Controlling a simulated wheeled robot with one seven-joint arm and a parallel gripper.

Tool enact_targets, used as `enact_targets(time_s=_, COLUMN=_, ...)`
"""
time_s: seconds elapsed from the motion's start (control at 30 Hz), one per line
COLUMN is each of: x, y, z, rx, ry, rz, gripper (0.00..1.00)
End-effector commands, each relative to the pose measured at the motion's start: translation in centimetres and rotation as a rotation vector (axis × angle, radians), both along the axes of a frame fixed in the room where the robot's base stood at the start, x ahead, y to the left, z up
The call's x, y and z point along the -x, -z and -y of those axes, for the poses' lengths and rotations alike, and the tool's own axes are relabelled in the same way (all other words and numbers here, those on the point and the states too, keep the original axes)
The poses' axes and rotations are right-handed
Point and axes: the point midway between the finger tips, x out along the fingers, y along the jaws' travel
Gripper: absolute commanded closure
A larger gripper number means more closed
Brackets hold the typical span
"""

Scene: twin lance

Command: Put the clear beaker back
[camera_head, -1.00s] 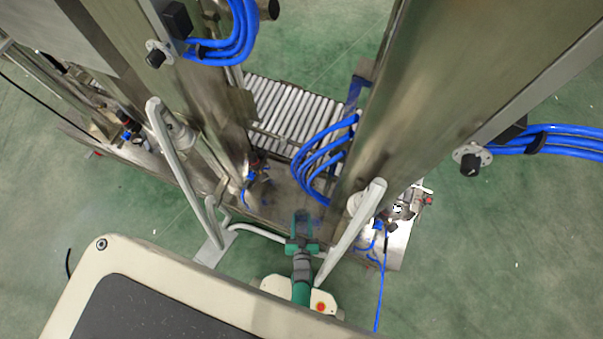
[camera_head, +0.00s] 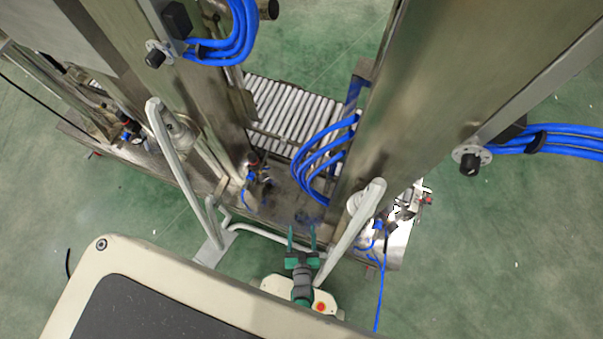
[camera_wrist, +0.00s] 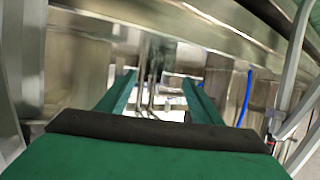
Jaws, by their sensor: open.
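My gripper (camera_head: 302,236) is open, with its two green fingers apart, in front of the low steel ledge between the two steel columns. In the wrist view my gripper (camera_wrist: 159,84) shows both green fingers reaching forward, with blurred metal parts beyond the gap. I cannot make out the clear beaker for certain in either view. A small, faint dark shape (camera_head: 302,217) lies on the ledge just past the fingertips, too small to identify.
Pale bent guard rails stand left (camera_head: 177,165) and right (camera_head: 350,232) of my gripper. Blue hoses (camera_head: 318,160) hang from the right column (camera_head: 430,90). A roller conveyor (camera_head: 290,110) lies behind. Green floor is open at right.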

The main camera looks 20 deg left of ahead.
Motion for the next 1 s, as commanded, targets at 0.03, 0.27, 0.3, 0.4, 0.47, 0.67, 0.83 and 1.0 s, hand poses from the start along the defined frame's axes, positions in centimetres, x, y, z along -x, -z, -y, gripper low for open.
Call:
enact_targets(time_s=0.03, x=1.0, y=-0.3, z=0.4, rx=0.001, ry=0.0, rz=-0.002, gripper=0.4)
enact_targets(time_s=0.27, x=4.2, y=-1.6, z=1.6, rx=0.0, ry=0.0, rz=-0.001, gripper=0.4)
enact_targets(time_s=0.3, x=4.6, y=-1.8, z=1.8, rx=0.0, ry=0.0, rz=-0.001, gripper=0.4)
enact_targets(time_s=0.4, x=5.3, y=-2.1, z=2.0, rx=0.0, ry=0.0, rz=0.0, gripper=0.4)
enact_targets(time_s=0.47, x=5.5, y=-2.2, z=2.1, rx=0.0, ry=0.0, rz=0.0, gripper=0.4)
enact_targets(time_s=0.67, x=5.8, y=-2.8, z=2.4, rx=0.001, ry=0.007, rz=0.002, gripper=0.4)
enact_targets(time_s=0.83, x=6.5, y=-6.3, z=3.4, rx=0.004, ry=0.047, rz=0.019, gripper=0.4)
enact_targets(time_s=1.0, x=7.4, y=-13.1, z=4.7, rx=0.008, ry=0.116, rz=0.042, gripper=0.4)
